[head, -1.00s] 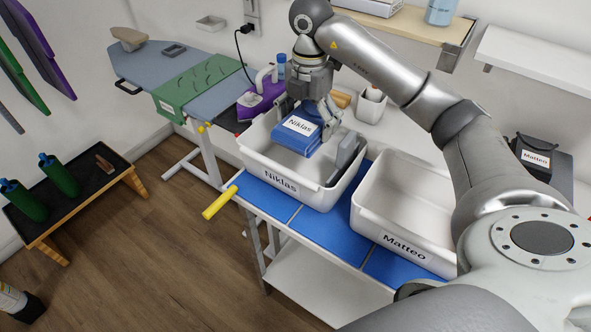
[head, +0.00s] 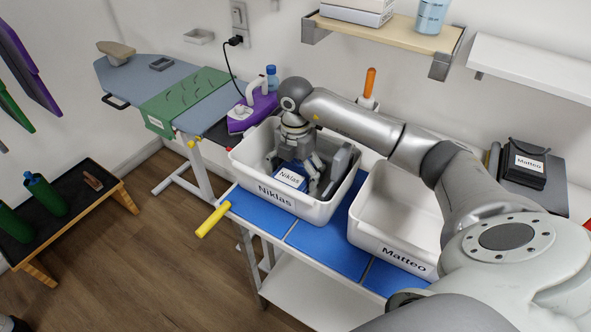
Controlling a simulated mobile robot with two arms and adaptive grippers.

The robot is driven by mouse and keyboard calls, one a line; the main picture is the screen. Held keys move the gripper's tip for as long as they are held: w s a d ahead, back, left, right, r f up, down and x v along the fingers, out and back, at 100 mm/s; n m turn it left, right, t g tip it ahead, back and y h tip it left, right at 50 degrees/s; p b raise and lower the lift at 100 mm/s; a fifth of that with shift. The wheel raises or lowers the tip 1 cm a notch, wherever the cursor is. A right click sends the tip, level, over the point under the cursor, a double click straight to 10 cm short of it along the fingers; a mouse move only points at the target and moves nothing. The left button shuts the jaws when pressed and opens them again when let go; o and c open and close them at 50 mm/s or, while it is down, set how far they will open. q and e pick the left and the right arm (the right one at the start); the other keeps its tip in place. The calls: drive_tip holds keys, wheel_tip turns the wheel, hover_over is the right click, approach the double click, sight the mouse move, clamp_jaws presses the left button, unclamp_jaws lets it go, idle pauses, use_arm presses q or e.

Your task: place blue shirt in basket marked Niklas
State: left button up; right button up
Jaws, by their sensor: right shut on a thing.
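The blue shirt (head: 284,187) is a folded bundle with a white label reading Niklas. It is inside the white basket marked Niklas (head: 240,170), low down near its front wall. My right gripper (head: 300,181) reaches down into that basket and is shut on the shirt. Its fingers are partly hidden by the shirt and the basket wall. I cannot tell whether the shirt touches the basket floor. My left gripper is not in the head view.
A grey item (head: 339,167) stands inside the Niklas basket at the right. The basket marked Matteo (head: 405,208) is beside it and looks empty. A purple iron (head: 252,112) stands behind at the left. A dark folded item labelled Matteo (head: 527,164) lies at the far right.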

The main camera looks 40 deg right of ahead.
sight(295, 171)
drive_tip(key=shift+f, duration=0.25)
drive_tip(key=o, duration=0.9)
drive_tip(key=shift+r, duration=0.15)
drive_tip(key=shift+r, duration=0.2)
wheel_tip(295, 171, up, 12)
drive_tip(key=b, duration=0.2)
